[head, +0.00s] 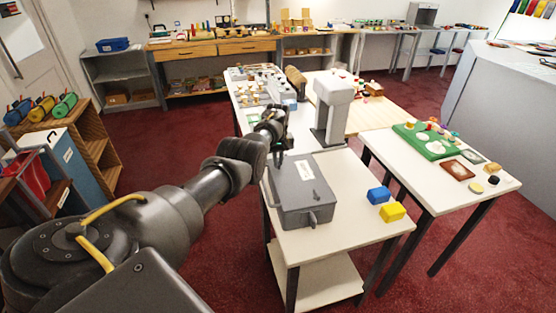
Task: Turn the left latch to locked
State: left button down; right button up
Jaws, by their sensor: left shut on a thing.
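A grey case (290,205) with a white label on its lid lies closed on the near white table. My left gripper (278,150) reaches down at the case's far left corner and is shut on what looks like the left latch there. The gripper hides most of that latch, so its angle cannot be told. A small grey fitting (313,218) stands out at the case's near side. My right gripper is not in view.
A blue block (378,194) and a yellow block (392,212) lie right of the case. A grey-white upright device (333,105) stands behind it. A side table at right holds a green board (408,132). The near table's front part is clear.

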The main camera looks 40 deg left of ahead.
pick_arm(q)
jog(key=m, duration=0.4)
jog(key=shift+p, duration=0.3)
jog(key=m, duration=0.4)
jog(key=shift+m, duration=0.4)
jog(key=m+b, duration=0.1)
jog(key=m, duration=0.3)
jog(key=shift+f+m, duration=0.1)
jog(key=shift+m, duration=0.2)
jog(key=m+b, duration=0.1)
jog(key=m, duration=0.3)
jog(key=shift+b, duration=0.35)
jog(key=shift+m, duration=0.3)
jog(key=c, duration=1.5)
grip_release()
jog(key=shift+w+d, duration=0.1)
